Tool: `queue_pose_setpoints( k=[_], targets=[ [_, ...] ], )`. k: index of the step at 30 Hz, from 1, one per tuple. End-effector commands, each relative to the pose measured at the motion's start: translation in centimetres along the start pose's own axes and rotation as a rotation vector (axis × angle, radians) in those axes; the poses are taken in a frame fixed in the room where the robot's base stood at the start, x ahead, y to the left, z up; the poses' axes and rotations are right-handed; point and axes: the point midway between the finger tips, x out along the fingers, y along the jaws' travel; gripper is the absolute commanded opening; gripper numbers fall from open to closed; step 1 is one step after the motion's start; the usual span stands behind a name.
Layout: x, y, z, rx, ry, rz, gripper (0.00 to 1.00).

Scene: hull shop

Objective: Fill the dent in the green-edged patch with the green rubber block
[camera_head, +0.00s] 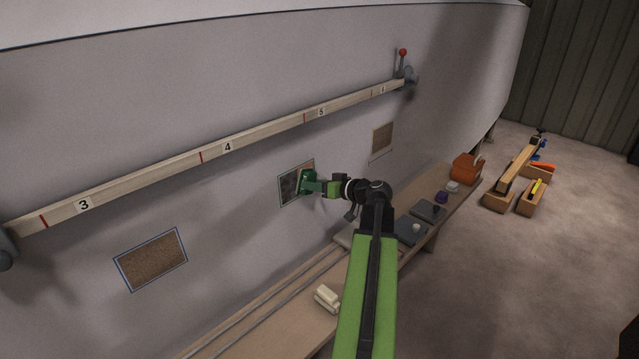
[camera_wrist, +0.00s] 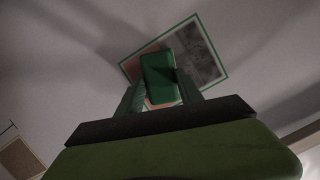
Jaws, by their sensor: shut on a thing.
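The green-edged patch (camera_head: 290,187) is on the pale hull wall in the middle of the head view. In the wrist view the patch (camera_wrist: 207,58) shows a green border, a grey mottled area at the right and brownish areas at the left and below. My gripper (camera_head: 312,186) is shut on the green rubber block (camera_head: 304,181), in front of the patch's right part. In the wrist view the block (camera_wrist: 157,75) sits between the fingers and covers part of the patch. I cannot tell whether it touches the surface. The dent itself is not clear.
A blue-edged patch (camera_head: 151,260) is at the lower left, and another brown patch (camera_head: 382,138) at the right. A numbered wooden batten (camera_head: 260,134) crosses the hull above. A bench (camera_head: 283,322) below holds a cream block (camera_head: 327,298), grey plates and an orange box (camera_head: 465,168).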

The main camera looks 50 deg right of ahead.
Motion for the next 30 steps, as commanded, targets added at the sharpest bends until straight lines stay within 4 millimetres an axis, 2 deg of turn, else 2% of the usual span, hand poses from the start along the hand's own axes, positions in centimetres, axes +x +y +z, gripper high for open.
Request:
queue_pose_setpoints(
  k=[2,10,18,25,30],
  targets=[
    [0.0,-0.8,0.2,0.0,0.0,-0.002,0.07],
    [0.1,-1.3,0.4,0.0,0.0,-0.001,0.07],
    [0.3,-3.5,1.1,0.0,0.0,-0.001,0.07],
    [0.4,-3.9,1.2,0.0,0.0,-0.001,0.07],
    [0.4,-5.4,1.7,0.0,0.0,-0.002,0.07]
  ],
)
